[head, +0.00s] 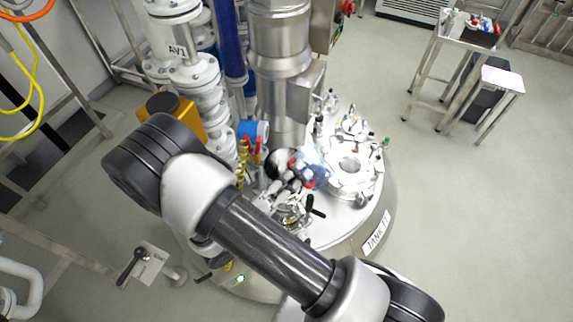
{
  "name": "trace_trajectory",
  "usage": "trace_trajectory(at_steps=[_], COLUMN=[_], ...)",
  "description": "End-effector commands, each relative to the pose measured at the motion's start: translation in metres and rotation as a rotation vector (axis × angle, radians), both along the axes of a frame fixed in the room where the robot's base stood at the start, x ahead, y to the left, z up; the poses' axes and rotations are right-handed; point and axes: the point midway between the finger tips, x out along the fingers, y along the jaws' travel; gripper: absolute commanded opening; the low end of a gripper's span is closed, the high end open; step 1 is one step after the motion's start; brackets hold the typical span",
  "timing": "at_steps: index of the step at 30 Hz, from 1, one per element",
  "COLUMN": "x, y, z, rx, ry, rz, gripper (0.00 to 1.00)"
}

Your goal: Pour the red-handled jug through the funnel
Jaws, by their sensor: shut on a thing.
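The red-handled jug (315,164) is a small clear, bluish vessel with red parts, above the tank top near the middle of the head view. It looks tilted, but its contents cannot be made out. My gripper (292,167) is shut on it at its left side, partly hidden by the clutter around it.
The tank (376,238), labelled, carries several clamps and fittings around the opening. A steel column (280,60) and white valve piping (190,60) stand behind and left. A steel cart (460,45) with tools and a small table (502,78) stand upper right. The right floor is clear.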

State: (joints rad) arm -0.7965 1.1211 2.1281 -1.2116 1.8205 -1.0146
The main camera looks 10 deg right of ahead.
Motion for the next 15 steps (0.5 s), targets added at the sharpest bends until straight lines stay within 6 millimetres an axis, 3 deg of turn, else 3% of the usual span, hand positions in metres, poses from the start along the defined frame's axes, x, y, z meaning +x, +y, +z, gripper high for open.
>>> trace_trajectory(at_steps=[15], x=[0.0081], y=[0.0055], z=[-0.0034], rx=[-0.077], ry=[0.109], rz=[-0.001], gripper=[0.00])
